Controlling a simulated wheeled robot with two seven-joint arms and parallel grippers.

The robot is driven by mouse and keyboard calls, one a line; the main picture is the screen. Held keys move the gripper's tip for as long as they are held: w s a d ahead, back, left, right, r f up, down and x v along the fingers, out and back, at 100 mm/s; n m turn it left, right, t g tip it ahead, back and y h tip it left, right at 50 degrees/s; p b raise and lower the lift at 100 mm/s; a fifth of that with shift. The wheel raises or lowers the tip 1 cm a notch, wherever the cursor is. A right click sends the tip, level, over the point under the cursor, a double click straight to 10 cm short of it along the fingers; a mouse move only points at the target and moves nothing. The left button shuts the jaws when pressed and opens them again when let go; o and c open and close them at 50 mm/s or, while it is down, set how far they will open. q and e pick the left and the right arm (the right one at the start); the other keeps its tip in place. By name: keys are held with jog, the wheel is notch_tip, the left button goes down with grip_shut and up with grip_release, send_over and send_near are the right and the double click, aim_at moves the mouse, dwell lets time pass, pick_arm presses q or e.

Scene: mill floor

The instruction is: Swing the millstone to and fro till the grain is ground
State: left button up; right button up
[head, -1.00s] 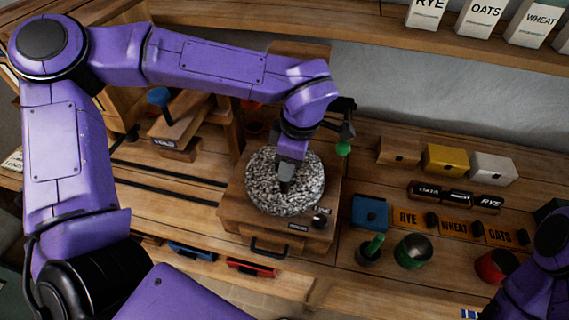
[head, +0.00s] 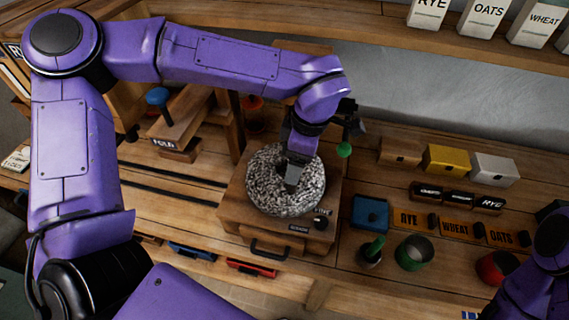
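The millstone (head: 262,190) is a round, speckled grey stone. It lies on a square wooden mill base (head: 237,215) with a dark front handle, in the middle of the head view. My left gripper (head: 291,182) points down over the stone's middle, and its fingertips are hidden or too dark to tell what they hold. I cannot see any grain. My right arm shows at the lower right edge, and its gripper is out of view.
To the right stand a blue box (head: 370,213), a green cup (head: 413,252), a red cup (head: 494,267) and labelled blocks RYE, WHEAT, OATS (head: 455,230). Wooden, yellow (head: 445,160) and white boxes stand behind. A shelf with labelled bags (head: 483,18) runs along the back.

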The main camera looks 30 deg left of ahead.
pick_arm(q)
notch_tip(320, 180, up, 9)
dwell(0.5)
jog(key=shift+s+f, duration=0.1)
jog(key=shift+f, duration=0.05)
